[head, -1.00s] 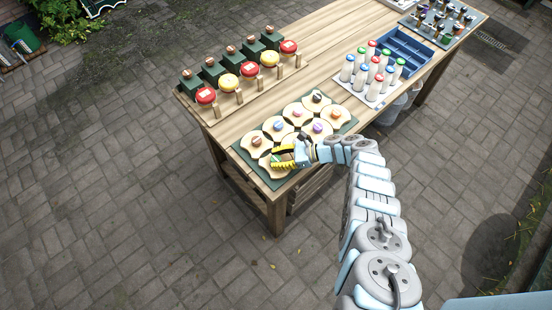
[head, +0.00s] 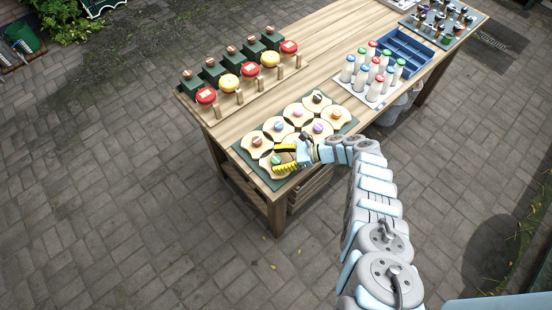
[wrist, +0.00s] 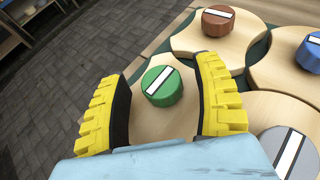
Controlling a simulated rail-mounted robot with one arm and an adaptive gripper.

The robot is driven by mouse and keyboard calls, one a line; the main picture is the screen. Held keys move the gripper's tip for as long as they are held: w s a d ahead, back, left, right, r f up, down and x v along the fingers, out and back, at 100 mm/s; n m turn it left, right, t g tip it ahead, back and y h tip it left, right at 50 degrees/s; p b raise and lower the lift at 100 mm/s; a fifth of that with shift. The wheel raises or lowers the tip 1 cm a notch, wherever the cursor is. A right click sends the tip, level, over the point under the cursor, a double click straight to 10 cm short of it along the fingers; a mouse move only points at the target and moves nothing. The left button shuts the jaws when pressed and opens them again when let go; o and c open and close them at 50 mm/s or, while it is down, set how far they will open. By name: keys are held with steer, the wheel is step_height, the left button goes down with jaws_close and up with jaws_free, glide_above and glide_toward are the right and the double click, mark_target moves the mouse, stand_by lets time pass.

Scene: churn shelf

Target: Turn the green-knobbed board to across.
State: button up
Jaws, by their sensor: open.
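The green knob (wrist: 162,86) has a white bar on top that runs diagonally in the wrist view. It sits on a pale wooden board (wrist: 150,122) with curved edges. In the head view the green knob (head: 276,159) shows at the near left corner of the dark green base (head: 267,181). My gripper (wrist: 163,92) is open, with one yellow finger on each side of the green knob and a gap on both sides. In the head view my gripper (head: 283,158) reaches in from the right over this board.
Neighbouring boards carry a brown knob (wrist: 217,20), a blue knob (wrist: 311,50) and a grey knob (wrist: 288,150). Beyond are red and yellow lidded items (head: 249,69) on a strip, white bottles (head: 373,70) and a blue crate (head: 430,52). Paving lies beyond the table's left edge.

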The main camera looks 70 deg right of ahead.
steer(key=v, duration=1.1)
steer(key=shift+s, duration=0.2)
steer(key=shift+d+r, duration=0.15)
